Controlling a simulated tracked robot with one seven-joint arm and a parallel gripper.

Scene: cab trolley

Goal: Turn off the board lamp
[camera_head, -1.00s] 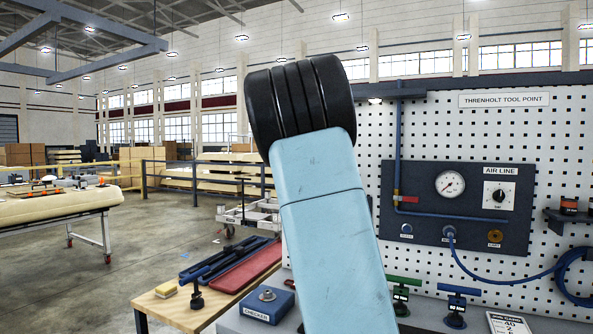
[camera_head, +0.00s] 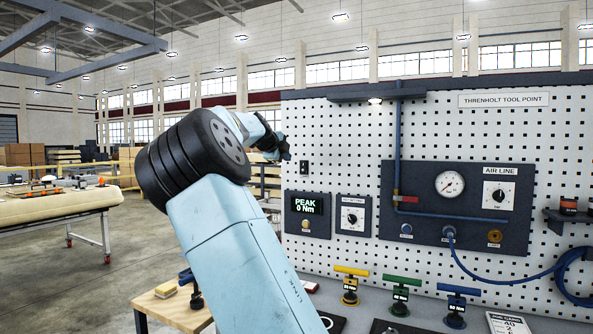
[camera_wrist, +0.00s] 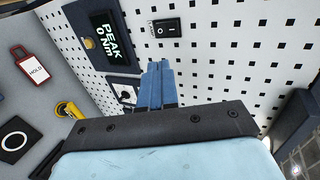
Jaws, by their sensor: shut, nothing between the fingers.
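The board lamp (camera_head: 376,95) is a dark bar at the top of the white pegboard, with a pale bright spot under it. A small black rocker switch (camera_head: 304,167) is on the board's left part, above the PEAK display. It also shows in the wrist view (camera_wrist: 167,28), at the upper middle, beside a small label. My gripper (camera_head: 284,150) is to the left of the switch in the head view. In the wrist view its blue fingers (camera_wrist: 158,66) are together and empty, pointing toward the board just below the switch, with a visible gap in the picture.
The PEAK display panel (camera_head: 306,214) and a dial box (camera_head: 353,215) are below the switch. The air line panel (camera_head: 460,207) is to the right. Yellow, green and blue-handled tools (camera_head: 400,297) stand on the bench. The board in front of my fingers is bare.

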